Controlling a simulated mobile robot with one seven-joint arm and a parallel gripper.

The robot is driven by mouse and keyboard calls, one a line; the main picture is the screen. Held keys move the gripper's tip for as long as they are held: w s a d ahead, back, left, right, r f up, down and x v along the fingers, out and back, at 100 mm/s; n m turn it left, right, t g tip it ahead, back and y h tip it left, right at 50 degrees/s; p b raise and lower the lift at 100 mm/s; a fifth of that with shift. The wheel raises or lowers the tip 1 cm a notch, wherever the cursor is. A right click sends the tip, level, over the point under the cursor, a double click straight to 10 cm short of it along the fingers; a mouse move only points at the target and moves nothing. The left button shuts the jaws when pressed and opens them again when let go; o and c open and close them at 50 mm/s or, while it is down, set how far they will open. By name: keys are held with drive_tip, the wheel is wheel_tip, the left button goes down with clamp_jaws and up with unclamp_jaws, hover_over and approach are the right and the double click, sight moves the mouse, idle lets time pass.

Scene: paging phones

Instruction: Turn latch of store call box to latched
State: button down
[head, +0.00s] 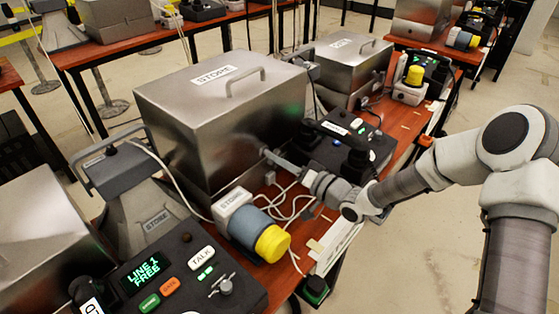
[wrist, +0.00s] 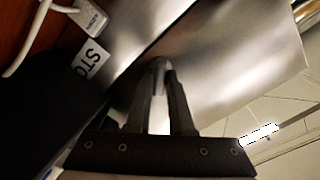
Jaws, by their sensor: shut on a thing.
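The store call box (head: 222,105) is a large brushed-metal box with a STORE label and a handle on its lid. It stands on the wooden table with its lid down. My gripper (head: 275,158) reaches in from the right against the box's front face. In the wrist view my gripper's dark fingers (wrist: 161,75) are closed together on the latch, close to the metal face (wrist: 225,65). The latch is mostly hidden between the fingers, so its exact angle cannot be told.
Just below my gripper are a blue and yellow STORE beacon (head: 258,235) and loose white cables (head: 290,208). A dark phone console (head: 345,148) stands right of the box, another console (head: 165,275) at lower left. A grey horn (head: 140,200) stands left.

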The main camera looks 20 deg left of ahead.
drive_tip(key=shift+n+b, duration=0.3)
drive_tip(key=shift+f+n+b, duration=0.1)
drive_tip(key=shift+n+b, duration=3.25)
drive_tip(key=shift+n, duration=1.15)
drive_tip(key=c, duration=0.8)
unclamp_jaws()
drive_tip(key=p+v, duration=0.4)
drive_tip(key=v, duration=1.3)
drive_tip(key=shift+d, duration=0.3)
